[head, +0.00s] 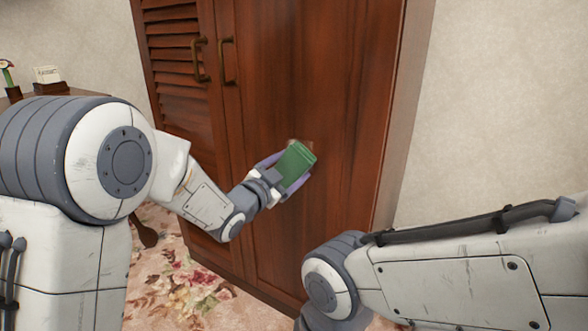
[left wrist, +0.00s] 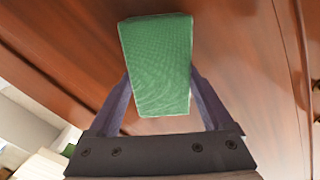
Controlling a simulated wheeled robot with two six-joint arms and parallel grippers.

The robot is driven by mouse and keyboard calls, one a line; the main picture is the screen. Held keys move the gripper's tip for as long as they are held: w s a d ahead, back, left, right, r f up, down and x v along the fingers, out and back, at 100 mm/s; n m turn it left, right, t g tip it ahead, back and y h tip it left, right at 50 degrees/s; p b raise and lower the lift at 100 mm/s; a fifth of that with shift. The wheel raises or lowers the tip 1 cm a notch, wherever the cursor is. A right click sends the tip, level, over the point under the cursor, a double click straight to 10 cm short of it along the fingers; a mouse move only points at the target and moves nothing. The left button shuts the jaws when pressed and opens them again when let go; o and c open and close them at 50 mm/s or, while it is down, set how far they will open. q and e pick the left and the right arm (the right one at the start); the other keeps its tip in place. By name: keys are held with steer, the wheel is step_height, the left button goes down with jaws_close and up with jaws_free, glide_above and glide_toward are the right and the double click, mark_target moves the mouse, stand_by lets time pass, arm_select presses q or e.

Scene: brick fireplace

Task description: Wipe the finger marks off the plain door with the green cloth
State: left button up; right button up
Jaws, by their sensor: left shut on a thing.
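The plain door (head: 295,75) is the smooth reddish-brown wooden panel in the middle of the head view. My left gripper (head: 294,164) is shut on the green cloth (head: 296,160), a folded block between its purple fingers. The cloth is at the lower middle of the door, against or very near its surface; I cannot tell which. In the left wrist view the cloth (left wrist: 157,62) sticks out beyond the fingers, with brown wood behind it. A small paler patch (head: 309,144) shows on the door beside the cloth's top. The cloth and gripper hide the wood behind them. My right gripper is out of view.
A slatted door (head: 180,55) stands left of the plain door, each with a brass handle (head: 228,62). A pale wall (head: 500,100) is at the right. A flowered carpet (head: 180,285) lies below. Small items stand on a surface at the far left. My right forearm crosses the lower right.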

mark_target(307, 162)
arm_select(q)
steer(key=shift+w+a+r, duration=0.1)
steer(key=shift+w+a, duration=0.85)
steer(key=shift+a, duration=0.25)
steer(key=shift+c, duration=0.5)
steer(key=shift+r+p, duration=1.2)
steer(key=shift+r, duration=0.2)
steer(key=shift+s+d+f+b, duration=0.2)
steer(key=shift+s+d+b, duration=0.25)
steer(key=shift+d, duration=0.15)
steer(key=shift+s+d+b, duration=0.4)
steer(key=shift+s+d, duration=0.2)
steer(key=shift+d, duration=0.3)
steer(key=shift+s+d+b, duration=0.4)
steer(key=shift+s+d, duration=0.2)
steer(key=shift+d, duration=0.25)
steer(key=shift+s+d, duration=0.45)
steer(key=shift+d, duration=0.3)
steer(key=shift+s+d+b, duration=1)
steer(key=shift+s+d, duration=0.15)
steer(key=shift+d, duration=0.25)
steer(key=shift+a, duration=0.1)
